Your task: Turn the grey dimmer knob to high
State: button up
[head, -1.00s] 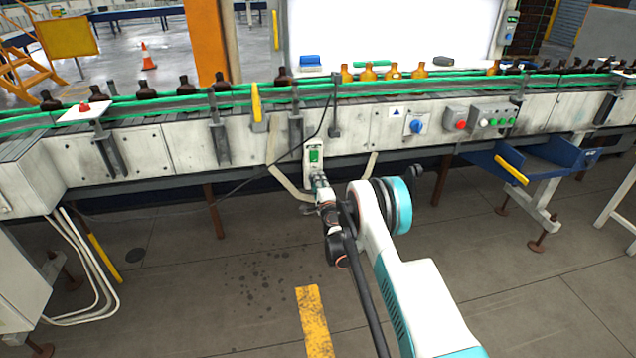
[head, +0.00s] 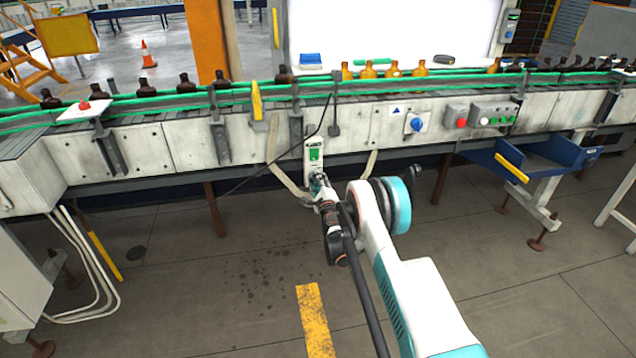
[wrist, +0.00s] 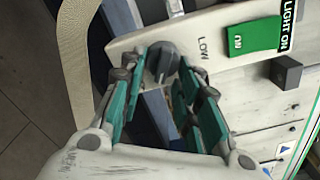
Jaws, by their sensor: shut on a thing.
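The grey dimmer knob (wrist: 161,63) sits on a white panel (wrist: 215,24) in the wrist view, beside the printed word LOW. My gripper (wrist: 166,66) is shut on it, with one teal-and-grey finger at each side of the knob. The fingers hide part of its rim, and I cannot read its exact setting. A green rocker switch (wrist: 254,37) with a LIGHT ON label is on the same panel. In the head view, my gripper (head: 318,182) is at the lower end of the white panel (head: 308,145), and it hides the knob there.
A small dark block (wrist: 286,72) stands out near the green switch. A black cable runs past the panel. The conveyor (head: 180,145) carries several bottles above. A blue rotary switch (head: 416,125) and a red button (head: 461,122) are to the right. The floor below is open.

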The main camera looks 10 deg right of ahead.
jog(key=o, duration=1)
jog(key=s, duration=0.7)
jog(key=shift+s+f, duration=0.1)
jog(key=shift+s, duration=0.15)
